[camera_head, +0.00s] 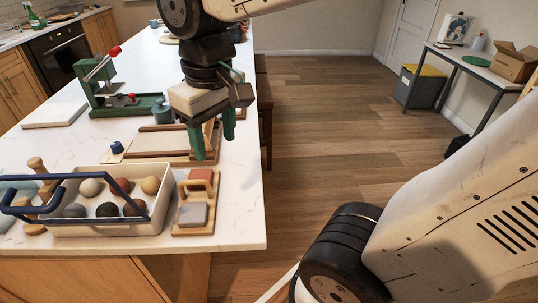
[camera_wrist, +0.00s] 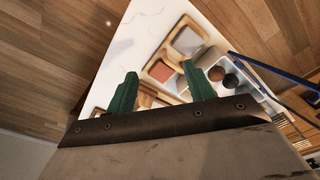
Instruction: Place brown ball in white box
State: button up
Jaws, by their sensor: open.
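The white box (camera_head: 108,229) with a blue handle stands on the counter at lower left in the head view. Several balls lie in it in two rows. A reddish-brown ball (camera_head: 121,186) is in the back row, between a pale and a tan ball. A darker brown ball (camera_head: 134,207) is at the right of the front row. My gripper (camera_head: 213,134) hangs above the counter, right of and beyond the box. Its green fingers are apart, with nothing seen between them. In the wrist view my gripper (camera_wrist: 161,72) is also open, and part of the box shows at right.
A wooden tray (camera_head: 196,229) with a red and a grey block sits right of the box. A wooden board (camera_head: 158,143) lies behind it, near my gripper. A green press (camera_head: 128,105) stands farther back. The counter's right edge drops to open floor.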

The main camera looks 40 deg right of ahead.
jog(key=s+d+f+m, duration=0.2)
jog(key=s+d, duration=0.3)
jog(key=s, duration=0.3)
jog(key=shift+s, duration=0.35)
jog(key=shift+f+t, duration=0.1)
jog(key=shift+t, duration=0.2)
dwell(0.4)
